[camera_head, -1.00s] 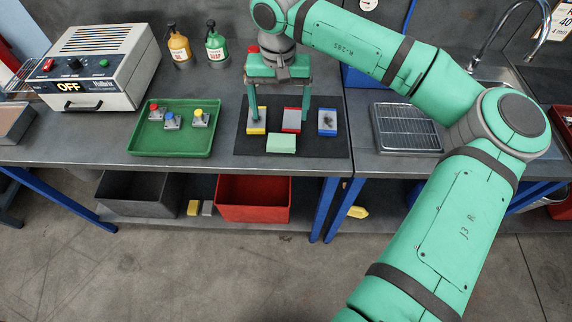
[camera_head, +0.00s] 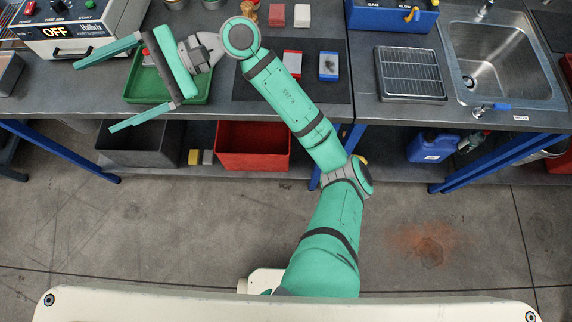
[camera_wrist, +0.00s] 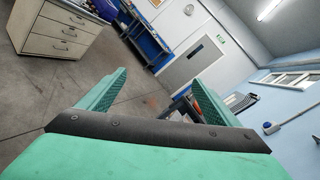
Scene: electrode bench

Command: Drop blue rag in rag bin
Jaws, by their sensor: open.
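A small blue-edged pale piece with a dark smudge (camera_head: 328,66) lies flat on the black mat (camera_head: 338,92); it is the likeliest blue rag, but I cannot be sure. Under the bench stand a dark grey bin (camera_head: 140,157) and a red bin (camera_head: 253,160); no label shows which is the rag bin. My gripper (camera_head: 93,97) is open and empty, above the left part of the bench near the green tray, well left of the blue piece. In the wrist view my gripper (camera_wrist: 160,77) has nothing between its fingers and faces the room.
A red-edged piece (camera_head: 292,64) lies beside the blue one; my arm covers the mat's left part. The green tray (camera_head: 200,97) is partly behind my gripper. A box marked OFF (camera_head: 75,35) stands at left, a rack (camera_head: 410,75) and sink (camera_head: 495,62) at right.

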